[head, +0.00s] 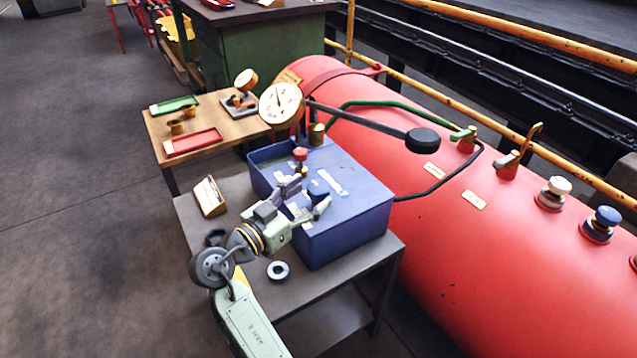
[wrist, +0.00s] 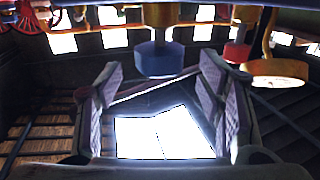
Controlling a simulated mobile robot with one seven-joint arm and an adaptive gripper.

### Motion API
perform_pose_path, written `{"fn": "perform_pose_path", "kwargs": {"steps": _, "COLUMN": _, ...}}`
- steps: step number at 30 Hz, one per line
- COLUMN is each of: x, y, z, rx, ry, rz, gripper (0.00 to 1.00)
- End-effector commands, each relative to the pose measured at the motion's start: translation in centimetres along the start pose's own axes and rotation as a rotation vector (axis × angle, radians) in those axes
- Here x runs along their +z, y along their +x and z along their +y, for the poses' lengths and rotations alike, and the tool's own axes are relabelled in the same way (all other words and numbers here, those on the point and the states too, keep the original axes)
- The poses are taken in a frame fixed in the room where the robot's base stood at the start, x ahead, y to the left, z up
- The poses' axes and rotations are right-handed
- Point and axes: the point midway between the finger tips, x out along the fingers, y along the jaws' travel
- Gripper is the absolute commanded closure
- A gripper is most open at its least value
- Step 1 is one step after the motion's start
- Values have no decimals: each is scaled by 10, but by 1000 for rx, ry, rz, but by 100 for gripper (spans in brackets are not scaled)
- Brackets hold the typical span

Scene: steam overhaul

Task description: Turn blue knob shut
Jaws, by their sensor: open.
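A blue knob (head: 318,188) stands on the blue box on the table, close to a red knob (head: 300,154). My gripper (head: 307,194) is over the box top, its two fingers spread near the blue knob. In the wrist view the blue knob (wrist: 160,58) appears centred in the gap between the fingertips of my gripper (wrist: 161,76), with clear space on both sides. The red knob (wrist: 237,52) is at the right, near the right fingertip. My gripper is open and holds nothing. I cannot tell whether the knob is fully between the fingers.
The blue box (head: 350,222) sits on a grey table with a ring (head: 278,270) and a small sign (head: 208,197). A pressure gauge (head: 281,104) and a black-ended lever (head: 422,141) stand behind. The red boiler (head: 480,262) at right carries another blue knob (head: 606,217).

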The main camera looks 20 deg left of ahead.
Motion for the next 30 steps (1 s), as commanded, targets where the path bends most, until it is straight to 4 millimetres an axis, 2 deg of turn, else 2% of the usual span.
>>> {"fn": "perform_pose_path", "kwargs": {"steps": 3, "x": -2, "y": 19, "z": 1, "rx": 3, "ry": 0, "rz": 0, "gripper": 39}}
{"fn": "perform_pose_path", "kwargs": {"steps": 7, "x": -1, "y": 32, "z": 1, "rx": 2, "ry": 1, "rz": 0, "gripper": 39}}
{"fn": "perform_pose_path", "kwargs": {"steps": 18, "x": 0, "y": 37, "z": 0, "rx": 0, "ry": 1, "rz": -1, "gripper": 39}}
{"fn": "perform_pose_path", "kwargs": {"steps": 30, "x": 0, "y": 36, "z": 0, "rx": 1, "ry": 1, "rz": 0, "gripper": 66}}
